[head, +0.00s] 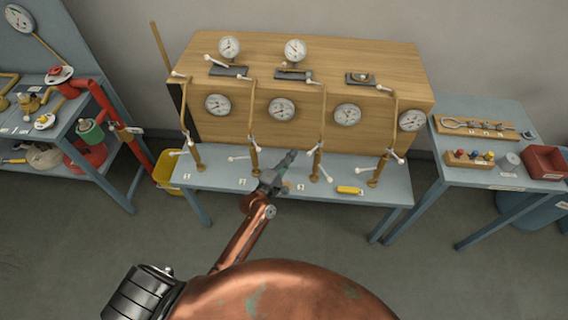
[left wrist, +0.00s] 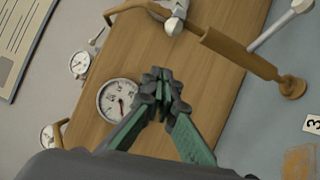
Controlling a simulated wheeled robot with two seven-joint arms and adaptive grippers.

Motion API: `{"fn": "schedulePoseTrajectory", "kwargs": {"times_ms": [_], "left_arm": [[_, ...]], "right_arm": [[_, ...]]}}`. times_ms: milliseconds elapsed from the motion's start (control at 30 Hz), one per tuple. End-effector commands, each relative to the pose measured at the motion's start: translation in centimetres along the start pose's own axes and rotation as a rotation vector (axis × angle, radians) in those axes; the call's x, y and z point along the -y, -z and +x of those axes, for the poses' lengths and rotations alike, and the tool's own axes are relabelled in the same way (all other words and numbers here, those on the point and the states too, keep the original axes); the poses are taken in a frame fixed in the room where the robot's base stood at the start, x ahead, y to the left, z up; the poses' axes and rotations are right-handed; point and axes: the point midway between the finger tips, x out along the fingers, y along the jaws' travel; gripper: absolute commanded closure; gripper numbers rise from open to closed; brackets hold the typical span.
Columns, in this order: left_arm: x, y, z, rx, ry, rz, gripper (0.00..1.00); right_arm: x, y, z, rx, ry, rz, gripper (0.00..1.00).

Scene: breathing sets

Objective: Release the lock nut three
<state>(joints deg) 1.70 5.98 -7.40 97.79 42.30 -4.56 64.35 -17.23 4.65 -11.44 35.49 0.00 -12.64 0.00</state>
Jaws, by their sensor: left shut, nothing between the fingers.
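My left gripper (head: 287,160) is in front of the wooden panel, above the bench and left of the third brass post (head: 317,160). In the left wrist view its dark fingertips (left wrist: 162,86) are together with nothing between them, in front of the panel beside a dial gauge. The post with white-ended levers also shows in that view (left wrist: 245,55), apart from the fingers. A label reading 3 (left wrist: 313,124) lies near the post's base. A grey-white fitting (left wrist: 174,14) is at the top edge. I cannot tell which part is the lock nut. My right gripper is not in view.
The wooden panel (head: 380,65) carries several gauges and brass pipes and stands on a blue bench (head: 225,180). A yellow item (head: 350,190) lies at the bench front. Side tables stand left and right; the right one holds a red bin (head: 545,162).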

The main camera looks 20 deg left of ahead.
Motion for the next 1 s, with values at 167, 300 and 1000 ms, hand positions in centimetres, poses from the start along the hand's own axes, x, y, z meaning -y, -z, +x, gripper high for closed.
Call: {"fn": "schedulePoseTrajectory", "kwargs": {"times_ms": [167, 300, 1000], "left_arm": [[0.0, -2.6, 0.3, 0.001, 0.003, -0.007, 1.0], [0.1, -3.2, 0.5, 0.001, 0.003, -0.004, 1.0], [0.1, -3.9, 0.3, 0.002, 0.002, -0.003, 1.0]], "right_arm": [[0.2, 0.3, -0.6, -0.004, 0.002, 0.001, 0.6], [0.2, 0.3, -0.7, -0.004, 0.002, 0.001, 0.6], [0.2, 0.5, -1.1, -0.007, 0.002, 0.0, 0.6]]}}
